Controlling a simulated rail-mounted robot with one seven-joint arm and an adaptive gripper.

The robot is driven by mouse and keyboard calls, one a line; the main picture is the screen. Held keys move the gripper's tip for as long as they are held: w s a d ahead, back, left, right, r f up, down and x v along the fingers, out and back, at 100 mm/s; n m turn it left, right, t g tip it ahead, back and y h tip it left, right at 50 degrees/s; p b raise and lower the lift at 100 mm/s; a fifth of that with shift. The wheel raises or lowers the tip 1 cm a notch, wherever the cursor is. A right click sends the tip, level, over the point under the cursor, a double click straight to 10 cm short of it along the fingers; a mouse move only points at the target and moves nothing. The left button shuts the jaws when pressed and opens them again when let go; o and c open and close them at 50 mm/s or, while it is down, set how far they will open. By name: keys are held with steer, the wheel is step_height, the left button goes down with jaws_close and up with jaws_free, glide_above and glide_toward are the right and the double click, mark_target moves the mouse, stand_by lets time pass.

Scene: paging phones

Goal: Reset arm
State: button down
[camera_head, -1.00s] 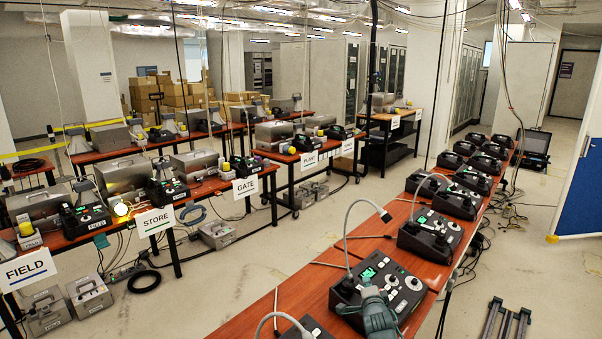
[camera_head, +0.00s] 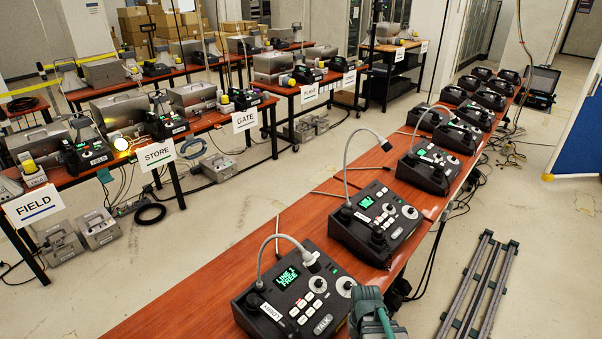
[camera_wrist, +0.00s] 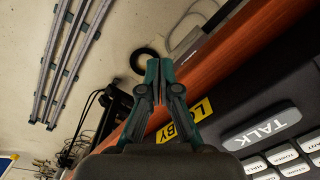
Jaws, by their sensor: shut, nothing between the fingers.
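My gripper (camera_head: 370,305) shows at the bottom of the head view, beside the right front corner of the nearest black paging phone console (camera_head: 330,318). This console has a gooseneck microphone, a green screen reading "LINE 1 FREE" and a TALK button. In the wrist view the fingers of my gripper (camera_wrist: 159,68) are together with nothing between them. They point past the table edge toward the floor. The TALK button (camera_wrist: 262,129) and a partly hidden yellow label (camera_wrist: 183,122) lie right beside and behind the fingers. I cannot tell whether the gripper touches the console.
More consoles (camera_head: 375,220) run back along the red-brown table (camera_head: 200,290). Dark rails (camera_head: 480,285) lie on the floor at right. Tables with signs such as FIELD (camera_head: 34,204) and STORE (camera_head: 157,154) stand at left. A blue panel (camera_head: 580,145) stands at right.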

steer(key=s+f+g+b, duration=0.6)
steer(key=s+f+b, duration=0.2)
steer(key=s+f, duration=1.7)
steer(key=s, duration=0.2)
steer(key=shift+s+f+b, duration=0.3)
steer(key=shift+b, duration=0.05)
